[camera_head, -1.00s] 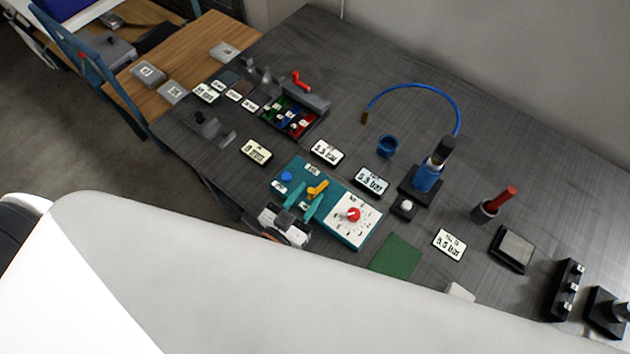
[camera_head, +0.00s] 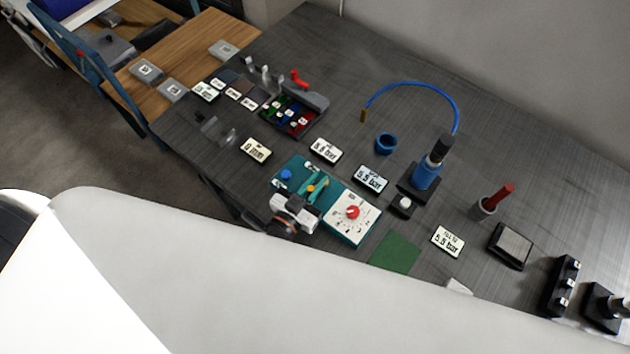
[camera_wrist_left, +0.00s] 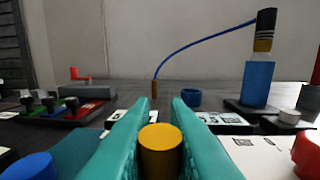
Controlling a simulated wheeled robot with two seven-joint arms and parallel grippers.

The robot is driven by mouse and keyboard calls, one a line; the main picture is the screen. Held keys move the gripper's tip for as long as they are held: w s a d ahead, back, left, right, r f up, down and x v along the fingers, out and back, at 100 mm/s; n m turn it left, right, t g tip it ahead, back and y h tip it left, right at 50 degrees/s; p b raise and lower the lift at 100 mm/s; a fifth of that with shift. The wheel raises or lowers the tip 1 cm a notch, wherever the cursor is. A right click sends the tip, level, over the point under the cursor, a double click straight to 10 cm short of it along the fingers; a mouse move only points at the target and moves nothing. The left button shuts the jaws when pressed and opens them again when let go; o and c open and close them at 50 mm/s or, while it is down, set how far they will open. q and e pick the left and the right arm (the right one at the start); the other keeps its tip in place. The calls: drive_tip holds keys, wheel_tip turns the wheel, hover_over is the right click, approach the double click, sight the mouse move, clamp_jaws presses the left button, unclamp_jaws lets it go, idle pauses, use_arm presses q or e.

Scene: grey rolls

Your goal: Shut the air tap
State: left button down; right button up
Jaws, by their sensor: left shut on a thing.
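The air tap appears to be the yellow handle (camera_wrist_left: 160,150) on the teal panel (camera_head: 290,171). In the left wrist view its rounded yellow end stands between the two teal fingers. My left gripper (camera_head: 314,189) comes in from the lower left in the head view and is shut on this handle (camera_head: 311,188). Its fingers hide much of the handle, so I cannot tell its exact angle. A blue button (camera_head: 286,174) sits to the left on the panel. A red knob (camera_head: 352,212) on a white dial plate (camera_head: 345,228) is to the right. My right gripper is not in view.
Behind the panel stand small displays (camera_head: 326,150), a blue cup (camera_head: 386,144) and a blue cylinder (camera_head: 426,176) with a blue hose (camera_head: 420,86). A green mat (camera_head: 395,251) and a "fill to" sign (camera_head: 447,241) lie to the right. My arm covers the lower foreground.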

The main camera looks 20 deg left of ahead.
use_arm(q)
drive_tip(key=shift+s+d+n+y, duration=0.1)
drive_tip(key=shift+d+n+y, duration=0.1)
drive_tip(key=shift+n+y, duration=0.8)
drive_tip(key=c, duration=1.4)
unclamp_jaws()
drive_tip(key=shift+s, duration=0.15)
drive_tip(key=shift+s+a+f, duration=0.1)
drive_tip(key=shift+s, duration=0.25)
drive_tip(key=s+b, duration=0.1)
drive_tip(key=s, duration=0.2)
drive_tip(key=s+a+b, duration=0.1)
drive_tip(key=s, duration=0.3)
drive_tip(key=s+b, duration=0.1)
drive_tip(key=s, duration=0.3)
drive_tip(key=shift+a, duration=0.2)
